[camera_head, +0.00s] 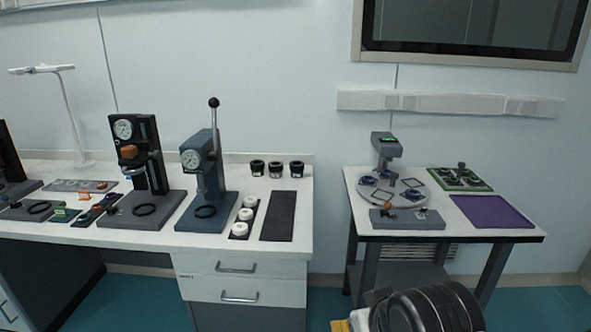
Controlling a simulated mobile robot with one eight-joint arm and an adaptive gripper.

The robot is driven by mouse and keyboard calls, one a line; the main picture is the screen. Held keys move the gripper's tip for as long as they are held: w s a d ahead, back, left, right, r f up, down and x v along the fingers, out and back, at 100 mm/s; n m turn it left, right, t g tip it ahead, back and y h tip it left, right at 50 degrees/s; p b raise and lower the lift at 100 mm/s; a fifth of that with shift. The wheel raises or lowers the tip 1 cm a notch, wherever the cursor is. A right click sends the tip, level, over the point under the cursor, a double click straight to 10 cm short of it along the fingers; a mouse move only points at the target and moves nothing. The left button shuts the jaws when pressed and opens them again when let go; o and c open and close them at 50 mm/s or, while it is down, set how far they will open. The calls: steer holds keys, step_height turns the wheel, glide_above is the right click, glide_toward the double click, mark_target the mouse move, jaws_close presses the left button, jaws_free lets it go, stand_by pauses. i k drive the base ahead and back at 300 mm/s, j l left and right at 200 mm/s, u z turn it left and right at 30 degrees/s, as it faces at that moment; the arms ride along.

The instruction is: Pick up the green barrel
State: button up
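I cannot make out a clear green barrel. A small green piece (62,214) lies at the left of the long white bench, too small to tell its shape. A green-edged board (460,180) with a dark knob lies on the right table. My gripper's fingers are not visible; only a black ribbed part of mine shows at the bottom right.
The white bench (290,254) holds a black gauge press (147,165), a blue lever press (211,165), white round pieces (242,215) and a dark mat (279,216). The right table (520,232) holds a round-stage device (394,190) and a purple mat (491,212). Teal floor shows between them.

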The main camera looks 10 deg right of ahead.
mark_target(260, 174)
steer(key=i+l, duration=0.2)
steer(key=i, duration=0.3)
steer(key=i+l+u, duration=0.1)
steer(key=i+l, duration=0.15)
steer(key=i, duration=0.2)
steer(key=i+l+u, duration=0.1)
steer(key=i+l, duration=0.15)
steer(key=i, duration=0.25)
steer(key=i+l, duration=0.3)
steer(key=i, duration=0.15)
